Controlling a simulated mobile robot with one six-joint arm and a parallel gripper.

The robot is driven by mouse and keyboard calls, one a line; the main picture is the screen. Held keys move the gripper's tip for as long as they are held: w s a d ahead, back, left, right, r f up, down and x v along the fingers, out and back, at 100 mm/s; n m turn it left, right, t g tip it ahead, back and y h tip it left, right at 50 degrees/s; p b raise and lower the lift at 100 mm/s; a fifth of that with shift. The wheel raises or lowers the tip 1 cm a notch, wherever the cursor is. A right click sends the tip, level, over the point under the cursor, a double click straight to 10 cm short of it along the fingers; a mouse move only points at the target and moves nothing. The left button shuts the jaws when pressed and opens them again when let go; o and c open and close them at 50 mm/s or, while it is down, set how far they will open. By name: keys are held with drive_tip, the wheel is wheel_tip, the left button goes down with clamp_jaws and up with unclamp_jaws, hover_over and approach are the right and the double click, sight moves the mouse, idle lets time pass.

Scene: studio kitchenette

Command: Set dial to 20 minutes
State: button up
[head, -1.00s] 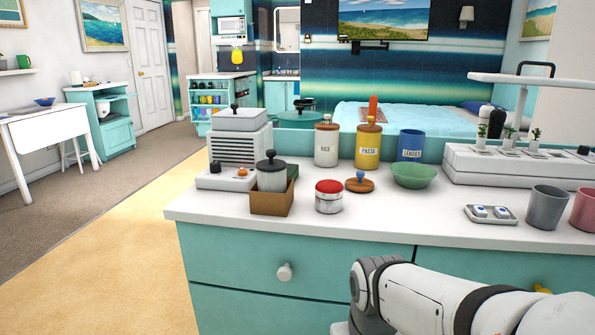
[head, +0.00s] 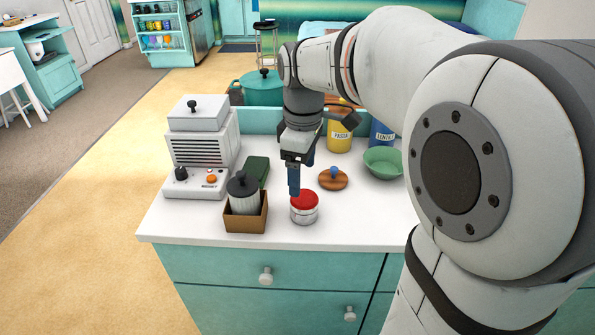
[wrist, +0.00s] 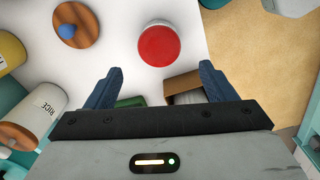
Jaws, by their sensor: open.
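A white appliance (head: 200,150) with a slatted front stands at the left of the counter. Its low front panel carries a black dial (head: 181,174) and an orange knob (head: 211,178). The dial's markings are too small to read. My gripper (head: 294,190) points down over the counter, to the right of the appliance and close to a red-lidded jar (head: 304,208). In the wrist view my open fingers (wrist: 160,70) hold nothing, and the red lid (wrist: 159,46) shows just beyond and between them. The dial cannot be made out in the wrist view.
A brown box (head: 246,224) holding a dark-lidded canister (head: 243,187) stands between the appliance and the jar. A green block (head: 257,171) lies behind it. A wooden lid (head: 333,179), a green bowl (head: 383,162) and a yellow pasta canister (head: 340,132) are to the right.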

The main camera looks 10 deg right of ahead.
sight(304, 195)
drive_tip(key=f, duration=0.4)
drive_tip(key=f+b, duration=0.1)
drive_tip(key=f, duration=0.1)
drive_tip(key=shift+d+f, duration=0.25)
drive_tip(key=shift+f, duration=0.15)
